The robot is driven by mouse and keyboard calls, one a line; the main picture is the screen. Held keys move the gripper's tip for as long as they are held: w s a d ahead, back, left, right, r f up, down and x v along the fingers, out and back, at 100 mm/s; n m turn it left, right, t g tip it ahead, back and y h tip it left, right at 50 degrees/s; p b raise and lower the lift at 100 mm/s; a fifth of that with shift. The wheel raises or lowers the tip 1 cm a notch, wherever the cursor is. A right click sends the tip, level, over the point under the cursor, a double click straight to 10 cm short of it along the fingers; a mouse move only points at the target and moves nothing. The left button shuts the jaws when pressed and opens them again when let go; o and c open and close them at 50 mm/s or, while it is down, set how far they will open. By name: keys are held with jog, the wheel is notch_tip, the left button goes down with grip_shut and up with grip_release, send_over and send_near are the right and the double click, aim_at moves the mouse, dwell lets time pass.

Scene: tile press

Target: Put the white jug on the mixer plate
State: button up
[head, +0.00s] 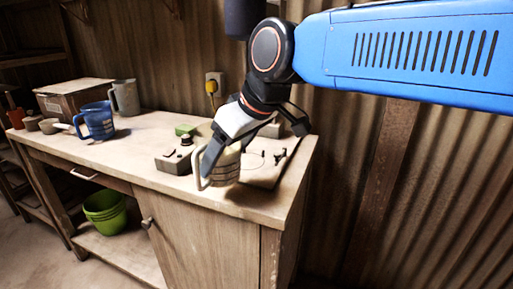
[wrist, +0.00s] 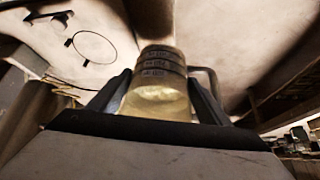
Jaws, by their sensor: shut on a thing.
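The white jug (head: 226,167), pale cream with dark marks and a handle on its left, is in my gripper (head: 224,150) near the front edge of the bench. In the wrist view the jug (wrist: 157,92) stands between the two fingers of my gripper (wrist: 157,100), which are shut on its sides. Its handle shows on the right there. The mixer plate (head: 258,172) is the pale flat surface with a thin ring and black clips, just right of the jug. It also shows in the wrist view (wrist: 95,47), at upper left. I cannot tell whether the jug touches the bench.
A blue jug (head: 97,122), a grey jug (head: 125,97) and a carton (head: 72,97) stand at far left. The bench between is clear.

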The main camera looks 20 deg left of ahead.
jog(key=w, duration=1)
jog(key=w+d, duration=0.1)
jog(key=w, duration=0.3)
jog(key=shift+w+d+f, duration=0.1)
jog(key=shift+w, duration=0.3)
jog(key=shift+s+f, duration=0.1)
jog(key=shift+f, duration=1.5)
jog(key=shift+f, duration=0.15)
jog(key=o, duration=1.6)
jog(key=shift+c, duration=0.2)
jog(key=v, duration=1.2)
